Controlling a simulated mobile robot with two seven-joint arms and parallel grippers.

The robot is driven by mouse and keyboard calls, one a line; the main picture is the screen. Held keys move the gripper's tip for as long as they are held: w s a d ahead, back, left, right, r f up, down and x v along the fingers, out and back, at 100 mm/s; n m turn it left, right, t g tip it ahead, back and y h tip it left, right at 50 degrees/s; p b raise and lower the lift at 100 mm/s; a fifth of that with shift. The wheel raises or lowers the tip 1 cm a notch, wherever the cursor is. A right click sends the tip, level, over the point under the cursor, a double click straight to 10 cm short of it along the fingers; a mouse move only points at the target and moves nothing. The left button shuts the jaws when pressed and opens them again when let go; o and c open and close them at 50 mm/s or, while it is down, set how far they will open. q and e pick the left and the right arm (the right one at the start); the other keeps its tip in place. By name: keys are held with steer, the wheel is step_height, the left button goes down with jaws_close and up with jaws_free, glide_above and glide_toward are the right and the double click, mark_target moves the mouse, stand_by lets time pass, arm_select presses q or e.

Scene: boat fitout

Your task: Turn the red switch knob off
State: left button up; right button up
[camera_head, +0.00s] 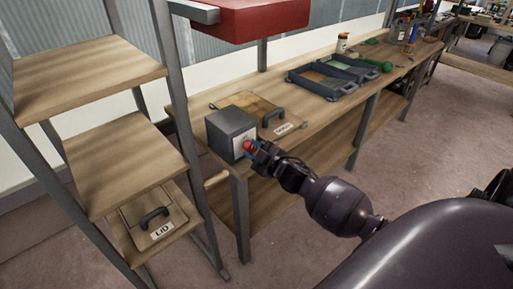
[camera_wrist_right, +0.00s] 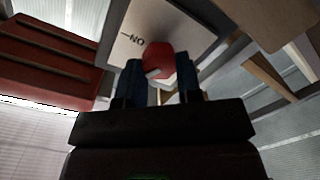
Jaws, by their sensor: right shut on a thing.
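The red switch knob (camera_head: 248,145) sits on the front plate of a grey box (camera_head: 228,124) at the near left end of the workbench. In the right wrist view the red knob (camera_wrist_right: 158,60) lies between the two dark blue fingertips, and a pale mark shows on it. The word "ON" shows on the switch plate (camera_wrist_right: 122,45) beside it, upside down. My right gripper (camera_head: 254,148) is shut on the knob; it also shows in the right wrist view (camera_wrist_right: 160,80). My left gripper is not in view.
The workbench (camera_head: 300,85) holds a wooden lid with a black handle (camera_head: 272,115) behind the box, and trays (camera_head: 325,82) farther along. A shelf rack (camera_head: 120,160) stands close on the left, with a lid labelled "LID" (camera_head: 155,218). A red cabinet (camera_head: 250,18) hangs above.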

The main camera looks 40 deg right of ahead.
steer(key=n+p, duration=0.1)
steer(key=n, duration=0.3)
steer(key=shift+a+n, duration=0.1)
steer(key=shift+n, duration=0.3)
steer(key=shift+f+h, duration=0.1)
steer(key=shift+h, duration=0.2)
steer(key=o, duration=0.9)
steer(key=shift+o, duration=0.2)
steer(key=shift+s, duration=0.1)
steer(key=s+p, duration=0.1)
steer(key=s, duration=0.9)
steer(key=shift+s+d+r, duration=0.3)
steer(key=shift+s+d, duration=0.05)
steer(key=shift+d, duration=0.1)
steer(key=s+a+f+m+g, duration=0.3)
steer(key=s+a+f+m, duration=0.2)
steer(key=s, duration=0.4)
steer(key=s+a+f+m+g+h, duration=0.1)
steer(key=s+a+f+m+g, duration=0.2)
steer(key=s+a+f+m, duration=0.3)
steer(key=s+f+m, duration=0.2)
steer(key=s, duration=0.1)
steer(key=shift+s+a, duration=0.2)
steer(key=shift+s, duration=0.05)
